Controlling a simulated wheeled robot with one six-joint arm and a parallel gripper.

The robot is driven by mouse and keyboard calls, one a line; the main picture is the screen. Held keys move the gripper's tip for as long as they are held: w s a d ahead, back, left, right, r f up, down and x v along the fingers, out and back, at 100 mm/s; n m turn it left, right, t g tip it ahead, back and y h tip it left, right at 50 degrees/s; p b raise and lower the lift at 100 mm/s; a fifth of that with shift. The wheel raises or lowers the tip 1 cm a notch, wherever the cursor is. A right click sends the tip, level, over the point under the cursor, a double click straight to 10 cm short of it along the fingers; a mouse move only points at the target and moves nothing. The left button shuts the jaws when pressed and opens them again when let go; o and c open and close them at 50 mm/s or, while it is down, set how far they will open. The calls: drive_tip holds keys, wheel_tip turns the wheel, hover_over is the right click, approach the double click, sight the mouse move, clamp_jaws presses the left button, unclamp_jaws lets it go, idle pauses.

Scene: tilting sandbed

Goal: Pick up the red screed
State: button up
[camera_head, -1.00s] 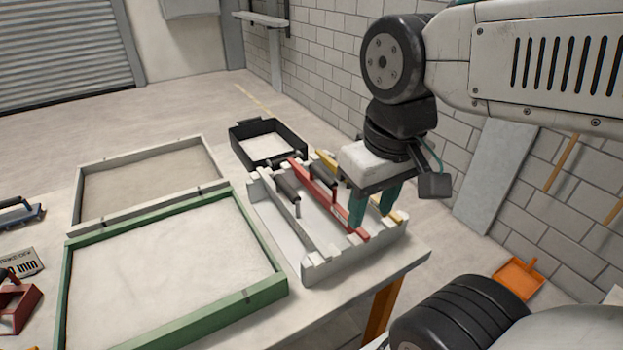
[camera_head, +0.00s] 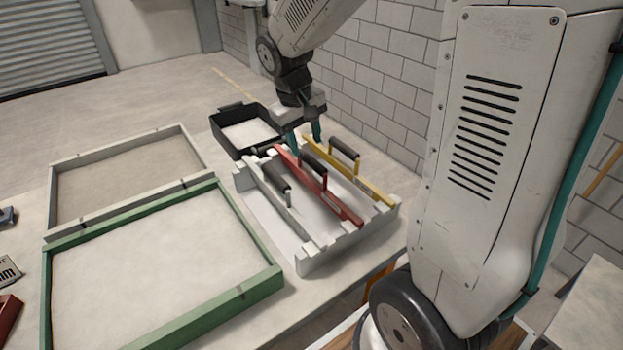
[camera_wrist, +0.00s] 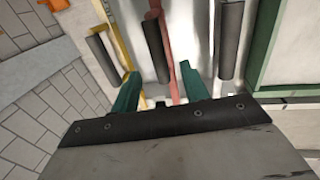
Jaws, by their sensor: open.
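The red screed (camera_head: 335,202) is a long red bar with a dark handle. It lies across the pale notched rack (camera_head: 310,262), between a grey screed (camera_head: 276,180) and a yellow screed (camera_head: 374,190). My gripper (camera_head: 304,138) is open and empty near the far end of the red screed. In the wrist view, the red screed's bar (camera_wrist: 174,62) and its dark handle (camera_wrist: 155,52) lie between the teal fingertips (camera_wrist: 161,76). I cannot tell the exact height of the fingers above the handle. The lower parts of the screed there are hidden behind the gripper.
The neighbouring dark handles of the grey and yellow screeds are close on both sides. A black tray (camera_head: 243,133) stands beyond the rack. A green-framed sandbed (camera_head: 262,287) and a grey-framed bed (camera_head: 127,137) are to the left. A block wall (camera_head: 375,85) stands behind.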

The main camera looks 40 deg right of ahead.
sight(311, 159)
drive_tip(key=f, duration=0.2)
drive_tip(key=d+f, duration=0.1)
drive_tip(key=f, duration=0.4)
drive_tip(key=shift+s+d+f, duration=0.15)
drive_tip(key=shift+s+d, duration=0.05)
drive_tip(key=shift+d, duration=0.15)
clamp_jaws()
